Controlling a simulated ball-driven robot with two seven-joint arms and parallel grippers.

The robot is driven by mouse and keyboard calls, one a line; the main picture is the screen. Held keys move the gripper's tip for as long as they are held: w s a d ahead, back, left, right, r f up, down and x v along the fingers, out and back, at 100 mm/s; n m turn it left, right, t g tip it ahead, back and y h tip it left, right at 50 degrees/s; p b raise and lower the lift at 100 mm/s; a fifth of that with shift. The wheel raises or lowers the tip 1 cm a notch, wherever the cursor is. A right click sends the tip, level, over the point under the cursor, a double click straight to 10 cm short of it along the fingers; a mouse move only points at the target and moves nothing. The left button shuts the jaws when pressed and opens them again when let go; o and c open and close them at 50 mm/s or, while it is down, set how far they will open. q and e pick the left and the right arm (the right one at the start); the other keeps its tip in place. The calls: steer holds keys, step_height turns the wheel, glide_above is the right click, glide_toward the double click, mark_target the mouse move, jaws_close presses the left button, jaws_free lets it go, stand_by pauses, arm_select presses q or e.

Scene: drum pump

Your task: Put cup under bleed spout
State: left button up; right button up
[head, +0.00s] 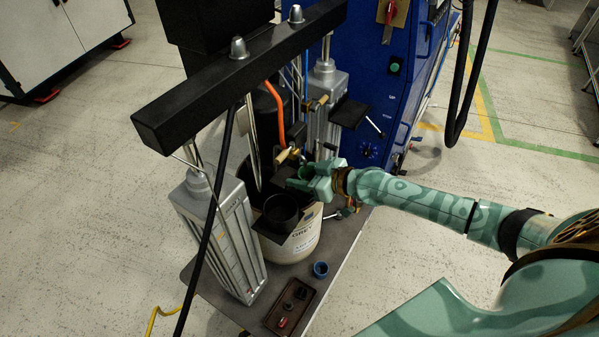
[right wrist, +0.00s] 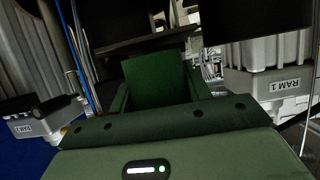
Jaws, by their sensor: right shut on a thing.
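My right gripper (head: 298,179) is at the pump, above and a little right of a black, open-topped, cup-like cylinder (head: 282,210). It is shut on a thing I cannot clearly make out. I cannot tell whether the gripper touches the black cylinder. In the right wrist view the green gripper (right wrist: 158,82) fills the lower middle and hides what it holds. A small blue cup (head: 321,269) stands on the grey base plate (head: 336,249), in front of the drum (head: 305,240). A brass fitting (head: 287,155) sits just behind the gripper. I cannot make out the bleed spout. My left gripper is out of view.
Grey rams (head: 222,235) and (head: 327,100) flank the drum under a black crossbeam (head: 235,75). A brown tray (head: 275,316) with small parts lies at the plate's front. A black cable (head: 208,230) hangs at left. Floor at right is free around my arm.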

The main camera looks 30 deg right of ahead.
steer(key=shift+w+a+f, duration=0.4)
steer(key=shift+w, duration=0.1)
steer(key=shift+d, duration=0.1)
steer(key=shift+f+b, duration=0.15)
steer(key=shift+b, duration=0.25)
steer(key=o, duration=1)
steer(key=shift+c, duration=0.2)
steer(key=shift+s+r+p, duration=0.1)
steer(key=shift+r+p, duration=0.25)
steer(key=v, duration=1.1)
steer(key=shift+s+d, duration=0.2)
steer(key=shift+s, duration=0.15)
